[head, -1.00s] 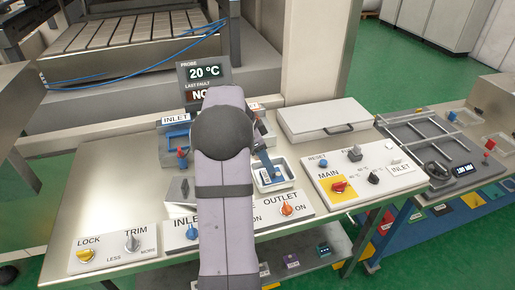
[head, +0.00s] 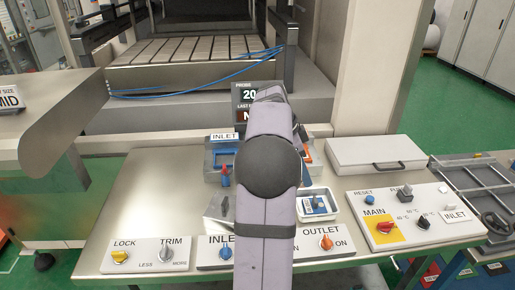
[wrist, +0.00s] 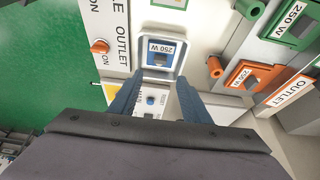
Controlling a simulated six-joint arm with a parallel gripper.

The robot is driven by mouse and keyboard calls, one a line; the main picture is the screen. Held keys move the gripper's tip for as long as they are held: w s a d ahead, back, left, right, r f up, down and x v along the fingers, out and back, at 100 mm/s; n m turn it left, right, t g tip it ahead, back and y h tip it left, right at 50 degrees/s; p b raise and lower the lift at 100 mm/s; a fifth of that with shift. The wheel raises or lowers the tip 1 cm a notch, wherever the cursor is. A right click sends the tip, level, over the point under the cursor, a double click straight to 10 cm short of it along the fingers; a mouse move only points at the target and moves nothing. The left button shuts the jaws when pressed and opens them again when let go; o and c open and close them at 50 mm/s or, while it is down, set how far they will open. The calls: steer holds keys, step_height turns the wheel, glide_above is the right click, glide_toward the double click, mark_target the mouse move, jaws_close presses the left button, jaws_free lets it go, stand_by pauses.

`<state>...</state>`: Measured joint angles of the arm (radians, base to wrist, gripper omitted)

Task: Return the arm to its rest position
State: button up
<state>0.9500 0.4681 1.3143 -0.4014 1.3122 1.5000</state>
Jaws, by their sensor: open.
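My gripper (wrist: 157,98) shows in the wrist view with its two blue fingers apart and nothing held between them. In the head view my arm rises through the middle of the picture and hides my gripper. The same tray (head: 332,211) is just right of the arm there, with the blue part (head: 319,205) in it. The gap between fingertips and bench cannot be told.
A control panel with the OUTLET knob (head: 326,243) lies in front. The MAIN panel (head: 406,237) and a closed grey case (head: 375,155) are at right. Behind the arm stands the probe display (head: 245,95). An orange-edged part (wrist: 243,76) sits beside the tray. Bench space at left is bare.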

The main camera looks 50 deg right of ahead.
steer(key=a+f+n+t+y, duration=0.1)
steer(key=a+f+n, duration=0.4)
steer(key=a+n, duration=0.4)
steer(key=w+a+f+n+t+y, duration=0.1)
steer(key=a+f+n, duration=0.3)
steer(key=a, duration=1.7)
steer(key=a+f+n+t+y, duration=0.1)
steer(key=a+f+n, duration=0.4)
steer(key=a+n, duration=0.9)
steer(key=shift+w+a+f, duration=0.25)
steer(key=shift+a+f, duration=0.05)
steer(key=shift+a, duration=0.15)
